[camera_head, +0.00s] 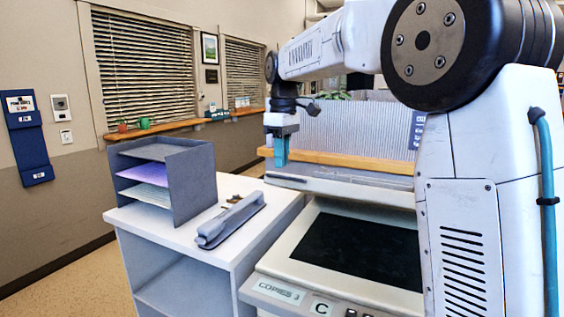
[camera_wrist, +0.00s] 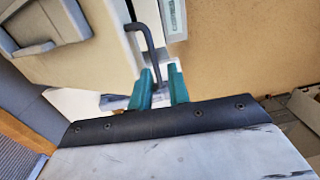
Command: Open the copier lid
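The copier shows in the head view with its dark glass (camera_head: 360,247) bare inside a cream frame. The lid (camera_head: 345,190) appears raised behind the glass and shows as a pale, nearly edge-on band. A dark handle strip (camera_head: 287,180) is at its left end. My gripper (camera_head: 281,160) points down just above that end. In the wrist view, my gripper (camera_wrist: 163,92) has two teal fingers with a gap between them. A dark bent bar (camera_wrist: 148,40) reaches toward this gap from a cream surface. I cannot tell whether the fingers touch it.
A white cabinet (camera_head: 268,235) stands left of the copier, bearing a grey paper sorter (camera_head: 195,185) and a grey hole punch or stapler (camera_head: 232,220). A corrugated grey partition (camera_head: 355,130) with a wooden ledge stands behind. Open floor (camera_head: 70,285) lies at the left.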

